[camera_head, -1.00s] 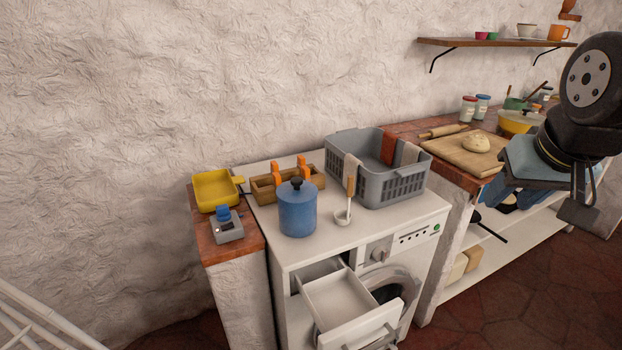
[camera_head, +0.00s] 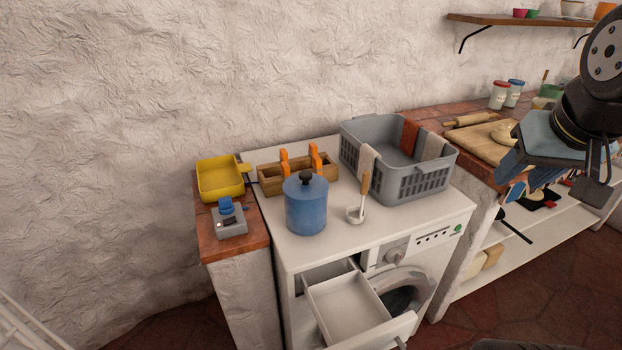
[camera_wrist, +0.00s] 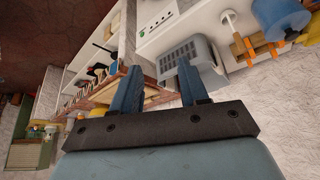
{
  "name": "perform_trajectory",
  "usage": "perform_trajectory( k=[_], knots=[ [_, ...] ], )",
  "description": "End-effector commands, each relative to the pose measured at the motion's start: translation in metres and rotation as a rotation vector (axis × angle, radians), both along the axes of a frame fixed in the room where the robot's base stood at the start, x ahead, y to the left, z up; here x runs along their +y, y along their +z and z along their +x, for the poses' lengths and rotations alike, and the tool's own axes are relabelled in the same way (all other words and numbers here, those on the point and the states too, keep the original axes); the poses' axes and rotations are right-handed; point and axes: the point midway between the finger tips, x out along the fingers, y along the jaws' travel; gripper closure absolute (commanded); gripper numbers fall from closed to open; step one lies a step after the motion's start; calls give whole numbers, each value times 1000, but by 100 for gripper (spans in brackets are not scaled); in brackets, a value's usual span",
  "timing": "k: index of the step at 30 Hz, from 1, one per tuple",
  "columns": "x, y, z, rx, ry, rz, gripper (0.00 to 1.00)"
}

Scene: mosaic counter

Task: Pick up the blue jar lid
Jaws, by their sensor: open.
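In the head view my arm hangs at the right, in front of the counter and apart from the jars. I cannot make out the blue lid in the wrist view.
A rolling pin (camera_head: 470,120) and a wooden board with dough (camera_head: 477,144) lie near the jars. A grey basket (camera_head: 419,183), blue pot (camera_head: 306,210) and ladle (camera_head: 356,213) stand on the washing machine, whose drawer (camera_head: 345,312) is open. A wall shelf (camera_head: 520,20) overhangs the counter.

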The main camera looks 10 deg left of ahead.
Motion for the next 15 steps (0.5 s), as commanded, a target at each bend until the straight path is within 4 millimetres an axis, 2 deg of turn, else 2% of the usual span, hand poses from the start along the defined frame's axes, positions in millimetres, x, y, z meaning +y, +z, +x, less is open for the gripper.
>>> perform_trajectory(
  k=[1,6,8,11,15],
  knots=[
    [0,0,0,0,1,0,51],
    [11,4,15,11,26,-2,35],
    [21,6,26,18,47,-4,35],
    [44,11,50,30,89,-9,35],
    [87,13,82,47,151,-14,35]
  ],
)
